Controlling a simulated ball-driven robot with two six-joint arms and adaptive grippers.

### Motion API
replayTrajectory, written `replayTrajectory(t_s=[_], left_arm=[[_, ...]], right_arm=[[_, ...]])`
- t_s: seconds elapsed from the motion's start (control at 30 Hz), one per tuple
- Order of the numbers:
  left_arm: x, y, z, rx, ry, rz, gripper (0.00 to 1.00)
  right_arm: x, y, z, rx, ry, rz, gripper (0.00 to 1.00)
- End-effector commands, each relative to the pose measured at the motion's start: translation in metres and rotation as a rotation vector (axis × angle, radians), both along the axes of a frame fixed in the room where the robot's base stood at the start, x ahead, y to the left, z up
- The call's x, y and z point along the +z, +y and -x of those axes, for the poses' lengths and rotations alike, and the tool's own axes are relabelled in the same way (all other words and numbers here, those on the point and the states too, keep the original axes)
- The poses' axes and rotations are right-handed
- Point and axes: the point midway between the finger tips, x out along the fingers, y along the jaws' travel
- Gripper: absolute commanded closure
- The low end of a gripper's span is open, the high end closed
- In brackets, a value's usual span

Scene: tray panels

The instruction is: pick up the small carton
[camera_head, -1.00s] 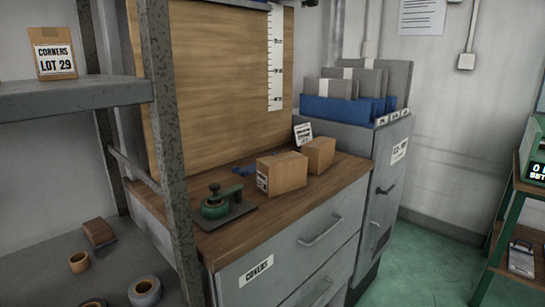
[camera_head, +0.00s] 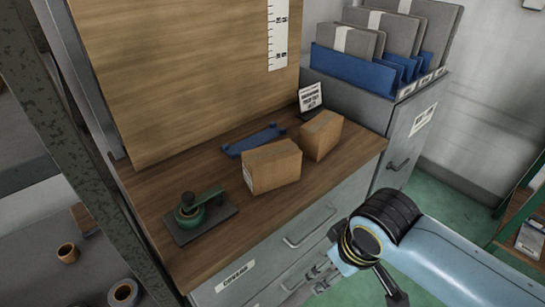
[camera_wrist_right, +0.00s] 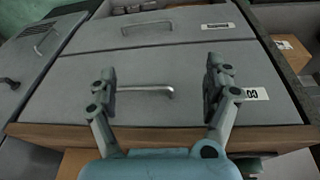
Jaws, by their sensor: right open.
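Two plain brown cartons stand close together on the wooden counter. The nearer carton (camera_head: 272,167) looks larger and has a label on its left end; the other carton (camera_head: 321,135) looks smaller and stands just behind it to the right. My right gripper (camera_head: 320,278) is in front of the drawers, below the counter edge and apart from both cartons. In the right wrist view its two fingers (camera_wrist_right: 160,72) are spread with nothing between them, facing the drawer fronts. My left gripper is not in view.
A green tape dispenser (camera_head: 200,214) sits left of the cartons. A blue bracket (camera_head: 253,140) and a small sign (camera_head: 311,97) are behind them. A grey cabinet (camera_head: 385,105) with blue file holders stands right. A metal shelf post (camera_head: 62,140) rises at left.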

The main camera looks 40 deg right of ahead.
Motion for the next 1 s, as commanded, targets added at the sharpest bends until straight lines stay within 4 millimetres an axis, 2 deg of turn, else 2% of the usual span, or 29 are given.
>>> replayTrajectory(t_s=[0.03, 0.23, 0.4, 0.5, 0.6, 0.73, 0.87, 1.0], left_arm=[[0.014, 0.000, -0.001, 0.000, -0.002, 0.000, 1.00], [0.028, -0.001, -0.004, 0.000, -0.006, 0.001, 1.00], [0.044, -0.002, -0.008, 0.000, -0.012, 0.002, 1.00], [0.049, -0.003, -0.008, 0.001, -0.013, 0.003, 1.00], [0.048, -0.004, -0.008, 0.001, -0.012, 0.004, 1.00], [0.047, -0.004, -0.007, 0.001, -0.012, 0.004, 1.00], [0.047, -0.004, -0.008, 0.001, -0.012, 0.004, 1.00], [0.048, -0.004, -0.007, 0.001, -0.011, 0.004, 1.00]], right_arm=[[0.028, 0.000, -0.020, -0.077, -0.013, -0.020, 0.15], [0.068, -0.003, -0.070, -0.421, 0.008, -0.104, 0.15], [0.119, -0.006, -0.120, -0.776, 0.027, -0.178, 0.15], [0.141, -0.008, -0.151, -1.011, 0.048, -0.214, 0.15], [0.151, -0.012, -0.185, -1.252, 0.074, -0.242, 0.15], [0.164, -0.016, -0.220, -1.519, 0.099, -0.262, 0.15], [0.171, -0.018, -0.236, -1.666, 0.116, -0.267, 0.15], [0.154, -0.018, -0.239, -1.706, 0.122, -0.266, 0.15]])
